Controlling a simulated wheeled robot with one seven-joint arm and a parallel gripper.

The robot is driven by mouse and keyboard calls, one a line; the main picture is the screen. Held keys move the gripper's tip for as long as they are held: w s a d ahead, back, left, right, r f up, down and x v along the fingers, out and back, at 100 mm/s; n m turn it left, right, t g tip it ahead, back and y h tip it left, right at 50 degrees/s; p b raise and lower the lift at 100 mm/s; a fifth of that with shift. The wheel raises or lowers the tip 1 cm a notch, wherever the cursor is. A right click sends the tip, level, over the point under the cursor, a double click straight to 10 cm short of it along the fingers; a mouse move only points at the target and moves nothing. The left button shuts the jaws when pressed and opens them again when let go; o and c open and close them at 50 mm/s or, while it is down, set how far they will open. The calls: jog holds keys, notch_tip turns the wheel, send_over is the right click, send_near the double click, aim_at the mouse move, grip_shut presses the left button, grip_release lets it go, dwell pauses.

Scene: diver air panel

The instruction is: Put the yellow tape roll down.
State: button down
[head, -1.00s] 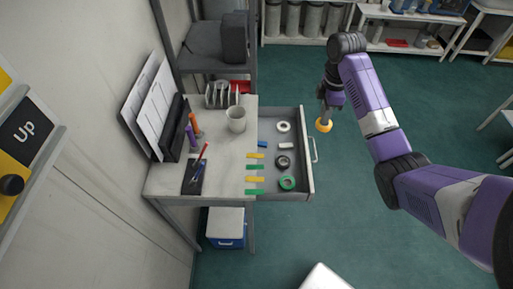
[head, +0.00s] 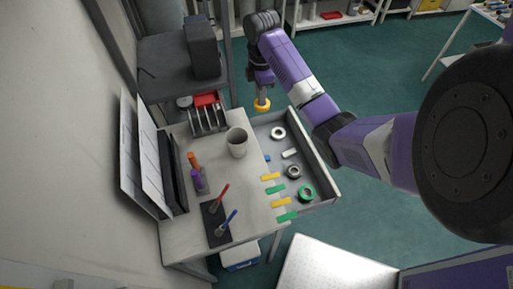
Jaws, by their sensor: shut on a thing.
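The yellow tape roll (head: 262,105) is held at the tip of my gripper (head: 262,99), which points down. It hangs near the far end of the open drawer (head: 325,172), above or just beyond its edge; I cannot tell its exact height. In the drawer lie a white roll (head: 278,133), a grey roll (head: 293,171) and a green tape roll (head: 305,192). My gripper's fingers are small and partly hidden by the wrist.
The desk (head: 185,235) carries a white cup (head: 237,142), a file rack (head: 207,120), markers and pens. Yellow and green strips (head: 281,190) lie along the desk-side edge of the drawer. A dark shelf (head: 165,60) stands behind. A white perforated surface (head: 335,265) is at the bottom.

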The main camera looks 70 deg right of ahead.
jog(key=b, duration=0.9)
send_over(260, 137)
notch_tip(260, 137, down, 14)
jog(key=shift+d+r, duration=0.1)
jog(key=shift+w+f, duration=0.1)
jog(key=shift+f, duration=2.5)
jog(key=shift+f, duration=0.1)
jog(key=c, duration=1.4)
grip_release()
jog(key=shift+c, duration=0.2)
notch_tip(260, 137, up, 12)
jog(key=p, duration=1)
